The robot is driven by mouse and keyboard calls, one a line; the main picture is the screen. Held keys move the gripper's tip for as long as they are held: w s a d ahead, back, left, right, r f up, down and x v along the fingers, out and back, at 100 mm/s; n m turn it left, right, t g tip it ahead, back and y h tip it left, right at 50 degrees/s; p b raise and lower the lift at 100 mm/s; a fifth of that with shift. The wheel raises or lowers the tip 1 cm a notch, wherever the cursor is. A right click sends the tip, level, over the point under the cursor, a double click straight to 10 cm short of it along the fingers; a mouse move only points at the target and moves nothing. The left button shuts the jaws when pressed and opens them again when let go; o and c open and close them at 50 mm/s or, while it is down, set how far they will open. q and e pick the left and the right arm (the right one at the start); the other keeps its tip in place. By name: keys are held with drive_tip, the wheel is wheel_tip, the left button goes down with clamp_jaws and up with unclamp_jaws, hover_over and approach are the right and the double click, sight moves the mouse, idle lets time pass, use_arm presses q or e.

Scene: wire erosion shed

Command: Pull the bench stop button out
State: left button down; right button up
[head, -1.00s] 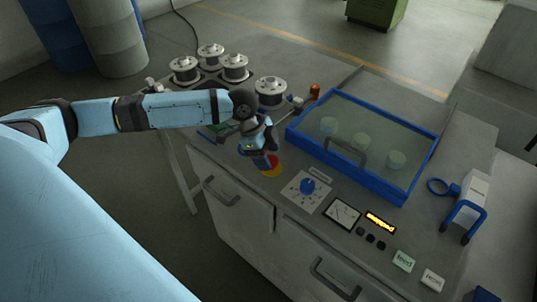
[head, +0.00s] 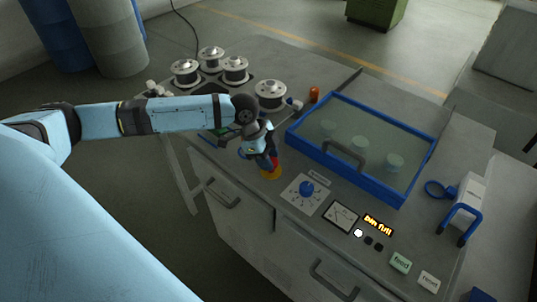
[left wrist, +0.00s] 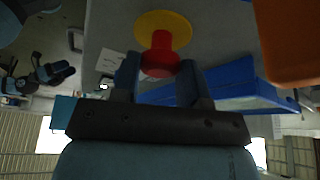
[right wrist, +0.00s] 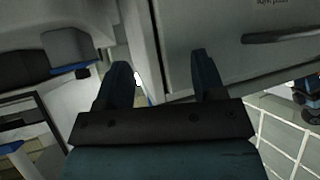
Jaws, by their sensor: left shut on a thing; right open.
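The bench stop button is a red mushroom head (head: 275,157) on a round yellow base (head: 270,174), at the bench's front edge left of the blue dial. In the left wrist view the red head (left wrist: 160,63) and its stem stand out from the yellow disc (left wrist: 150,24). My left gripper (head: 269,158) is shut on the red head, one finger on each side, as its fingers (left wrist: 158,68) show there. It partly hides the button in the head view. My right gripper (right wrist: 162,62) is open and empty, facing pale cabinet panels.
A blue-framed glass-topped tank (head: 375,183) lies right of the button. The blue dial (head: 306,188), a meter (head: 341,216) and a lit amber display (head: 378,225) line the front. Several wire spools (head: 270,95) stand behind my left arm.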

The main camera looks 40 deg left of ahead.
use_arm(q)
drive_tip(key=shift+r, duration=0.4)
drive_tip(key=shift+w+f, duration=0.1)
drive_tip(key=shift+f, duration=0.05)
use_arm(e)
drive_tip(key=shift+w+r, duration=0.1)
drive_tip(key=shift+r, duration=0.5)
use_arm(q)
drive_tip(key=c, duration=0.9)
unclamp_jaws()
drive_tip(key=shift+o, duration=1.3)
use_arm(e)
drive_tip(key=shift+f, duration=0.15)
use_arm(q)
drive_tip(key=v, duration=1.4)
drive_tip(key=shift+b, duration=0.35)
use_arm(e)
drive_tip(key=shift+f, duration=0.3)
use_arm(q)
drive_tip(key=shift+f, duration=0.15)
